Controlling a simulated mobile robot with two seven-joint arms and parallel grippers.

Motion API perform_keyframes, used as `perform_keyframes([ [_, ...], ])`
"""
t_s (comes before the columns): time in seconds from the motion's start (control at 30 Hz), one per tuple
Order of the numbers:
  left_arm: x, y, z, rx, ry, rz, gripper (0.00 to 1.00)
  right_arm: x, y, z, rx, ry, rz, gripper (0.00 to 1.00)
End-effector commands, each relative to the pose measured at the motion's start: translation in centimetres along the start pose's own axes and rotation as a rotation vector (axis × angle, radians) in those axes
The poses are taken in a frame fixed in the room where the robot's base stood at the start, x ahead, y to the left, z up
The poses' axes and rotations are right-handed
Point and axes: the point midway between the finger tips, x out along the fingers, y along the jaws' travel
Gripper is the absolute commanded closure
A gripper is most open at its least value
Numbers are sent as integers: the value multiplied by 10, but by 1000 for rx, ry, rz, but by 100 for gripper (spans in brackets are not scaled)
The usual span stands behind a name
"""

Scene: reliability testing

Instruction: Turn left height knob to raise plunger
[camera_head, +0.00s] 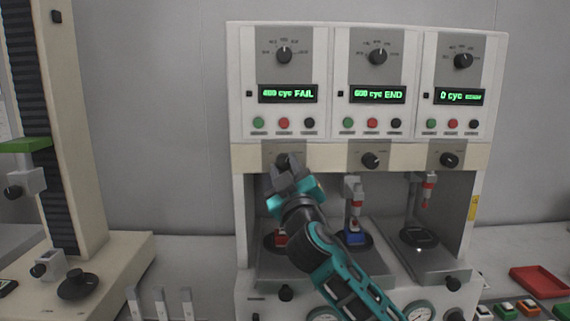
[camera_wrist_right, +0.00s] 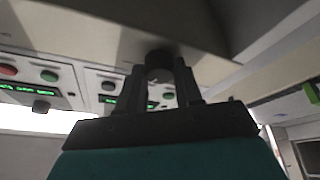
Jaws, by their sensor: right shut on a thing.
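The left height knob (camera_head: 284,159) is a small black knob on the grey plate below the left display. My right gripper (camera_head: 286,174) reaches up to it from below and is shut on it. In the right wrist view, the dark knob (camera_wrist_right: 158,58) sits between the two fingertips of my right gripper (camera_wrist_right: 161,72). The left plunger is mostly hidden behind my right gripper and arm. A red piece (camera_head: 280,239) shows low in the left bay. My left gripper is in neither view.
The middle height knob (camera_head: 371,160) and right height knob (camera_head: 449,160) are beside it. Plungers hang in the middle (camera_head: 354,195) and right bays. A tall beige test stand (camera_head: 75,130) stands at the left. A red tray (camera_head: 540,281) lies at the right.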

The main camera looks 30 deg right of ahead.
Motion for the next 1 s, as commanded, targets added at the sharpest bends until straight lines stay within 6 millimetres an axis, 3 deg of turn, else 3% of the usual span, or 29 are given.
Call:
perform_keyframes([
  [1.0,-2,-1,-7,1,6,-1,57,2,9,-3,-897,51,-369,96],
])
